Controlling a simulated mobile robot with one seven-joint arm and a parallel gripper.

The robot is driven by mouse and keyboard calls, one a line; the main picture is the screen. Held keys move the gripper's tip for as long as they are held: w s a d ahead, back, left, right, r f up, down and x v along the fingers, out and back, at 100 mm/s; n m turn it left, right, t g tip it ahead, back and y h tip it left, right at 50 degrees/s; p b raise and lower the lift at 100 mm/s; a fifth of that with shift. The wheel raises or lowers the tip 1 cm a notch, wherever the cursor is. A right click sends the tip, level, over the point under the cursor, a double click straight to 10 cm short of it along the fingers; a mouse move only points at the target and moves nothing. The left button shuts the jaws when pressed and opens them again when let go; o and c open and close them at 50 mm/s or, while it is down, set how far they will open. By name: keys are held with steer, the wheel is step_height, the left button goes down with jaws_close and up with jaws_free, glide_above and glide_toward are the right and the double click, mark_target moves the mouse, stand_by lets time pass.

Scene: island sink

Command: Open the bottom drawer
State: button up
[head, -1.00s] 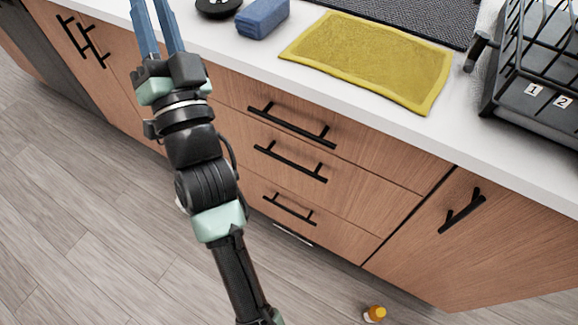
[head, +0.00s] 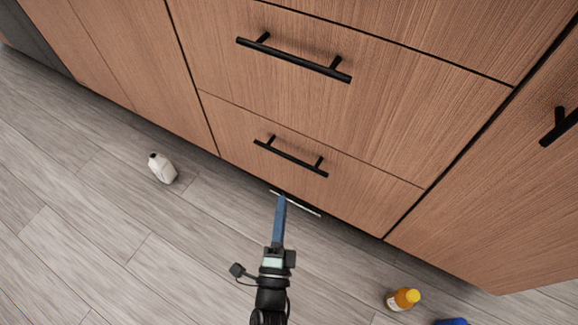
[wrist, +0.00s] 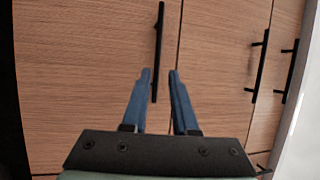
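The bottom drawer (head: 235,135) is a shut wooden front just above the floor, with a black horizontal bar handle (head: 290,157). In the wrist view, which is turned sideways, its front (wrist: 75,75) fills the left part and its handle (wrist: 158,45) stands upright in the picture. My gripper (head: 281,200) is low in front of this drawer, its blue fingers apart from the handle in the head view. In the wrist view my gripper (wrist: 159,75) is open and empty, and the handle lines up with the gap between the fingertips.
The middle drawer (head: 410,125) above is shut, with its own bar handle (head: 295,60). On the floor lie a white bottle (head: 162,168) at left and an orange bottle (head: 403,299) at right, beside a blue item (head: 451,322). The floor in front is otherwise clear.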

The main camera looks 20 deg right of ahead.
mark_target(289, 157)
steer(key=b+x, duration=0.2)
steer(key=x, duration=0.4)
steer(key=b+x, duration=0.2)
steer(key=x, duration=0.4)
steer(key=shift+w+d+f, duration=0.15)
steer(key=shift+w+d, duration=0.1)
steer(key=shift+d, duration=0.05)
jaws_close()
stand_by(0.9)
